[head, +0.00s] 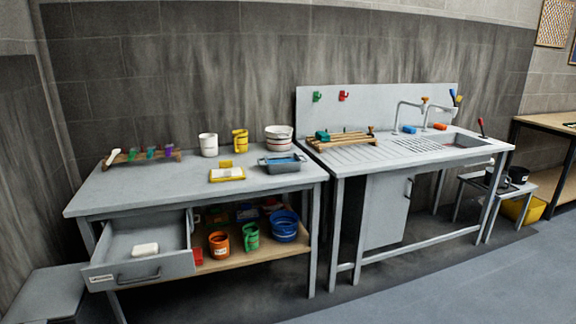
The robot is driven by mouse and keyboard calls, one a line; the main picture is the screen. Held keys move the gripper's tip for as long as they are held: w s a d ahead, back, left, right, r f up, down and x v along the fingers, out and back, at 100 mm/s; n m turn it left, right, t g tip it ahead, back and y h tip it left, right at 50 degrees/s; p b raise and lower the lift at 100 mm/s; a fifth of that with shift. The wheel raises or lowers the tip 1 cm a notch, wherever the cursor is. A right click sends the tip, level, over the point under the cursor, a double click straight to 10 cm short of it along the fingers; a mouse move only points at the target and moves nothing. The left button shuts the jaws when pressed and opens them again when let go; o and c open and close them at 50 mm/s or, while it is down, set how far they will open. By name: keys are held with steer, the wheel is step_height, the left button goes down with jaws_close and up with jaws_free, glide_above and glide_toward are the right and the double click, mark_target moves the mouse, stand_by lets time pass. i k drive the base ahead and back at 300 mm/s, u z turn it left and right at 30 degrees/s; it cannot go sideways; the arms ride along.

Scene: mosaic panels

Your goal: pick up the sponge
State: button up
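No single thing is plainly the sponge at this size. A small blue block (409,129) and a small orange block (440,126) sit by the sink (466,142), near the taps. A small yellow block (226,163) is on the left bench, just behind a yellow tray (228,178) with a white piece in it. A white block (145,249) lies in the open drawer (128,271) of the left bench. I cannot tell which of these is a sponge. My gripper is not in view.
The left bench (120,191) also holds a grey tub (282,167), a white pot (208,144), a yellow mug (240,142) and stacked bowls (279,138). A wooden rack (342,141) stands on the sink unit's left side. The open drawer juts forward. Floor at front right is clear.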

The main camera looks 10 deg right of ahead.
mark_target(146, 250)
steer(key=u, duration=0.1)
steer(key=i, duration=0.95)
steer(key=u, duration=4.55)
steer(key=i, duration=0.1)
steer(key=z, duration=3.3)
